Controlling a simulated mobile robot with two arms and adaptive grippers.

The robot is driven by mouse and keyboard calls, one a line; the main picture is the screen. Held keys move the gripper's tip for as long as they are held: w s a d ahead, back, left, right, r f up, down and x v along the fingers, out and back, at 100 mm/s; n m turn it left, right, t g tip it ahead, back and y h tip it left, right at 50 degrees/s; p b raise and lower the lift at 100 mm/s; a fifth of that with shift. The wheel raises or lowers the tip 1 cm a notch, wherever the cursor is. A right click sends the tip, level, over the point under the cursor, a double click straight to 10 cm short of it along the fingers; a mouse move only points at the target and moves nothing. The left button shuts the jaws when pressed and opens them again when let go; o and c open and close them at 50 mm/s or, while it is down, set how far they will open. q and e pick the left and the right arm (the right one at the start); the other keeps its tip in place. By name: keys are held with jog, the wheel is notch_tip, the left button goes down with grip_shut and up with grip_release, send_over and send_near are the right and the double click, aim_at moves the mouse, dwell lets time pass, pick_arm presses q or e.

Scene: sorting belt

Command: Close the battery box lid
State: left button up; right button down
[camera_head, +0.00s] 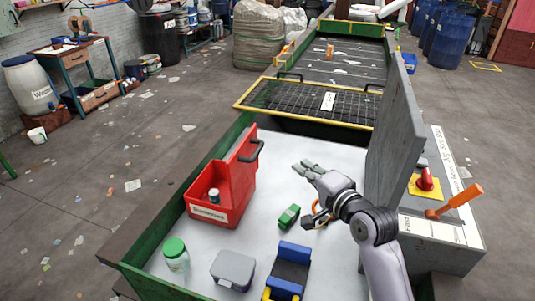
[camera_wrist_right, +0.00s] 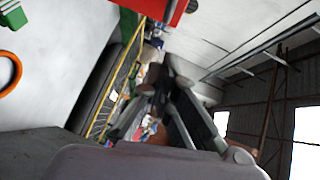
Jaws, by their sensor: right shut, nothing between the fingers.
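The red battery box (camera_head: 222,205) stands on the left of the white sorting surface, with a white label on its front. Its red lid (camera_head: 241,160) stands open and upright, with a black handle (camera_head: 251,151) at its top. A small white-topped cylinder (camera_head: 214,195) is inside. My right gripper (camera_head: 301,168) is shut and empty, to the right of the lid and apart from it. In the right wrist view its fingers (camera_wrist_right: 158,82) are together, and a red part (camera_wrist_right: 176,11) shows at the top edge. My left gripper is not in view.
A green block (camera_head: 289,216), a grey box (camera_head: 233,270), a green-lidded jar (camera_head: 175,254) and a blue-and-black item (camera_head: 289,272) lie in front. An orange ring (camera_head: 317,210) lies near my wrist. The surface between lid and gripper is clear.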

pick_arm(q)
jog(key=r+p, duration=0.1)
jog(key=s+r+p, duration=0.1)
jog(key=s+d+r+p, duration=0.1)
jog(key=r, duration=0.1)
jog(key=shift+p, duration=0.3)
pick_arm(e)
jog(key=s+a+x, duration=0.1)
jog(key=a+x, duration=0.1)
jog(key=x, duration=0.9)
jog(key=shift+a+f, duration=0.25)
jog(key=shift+a, duration=0.05)
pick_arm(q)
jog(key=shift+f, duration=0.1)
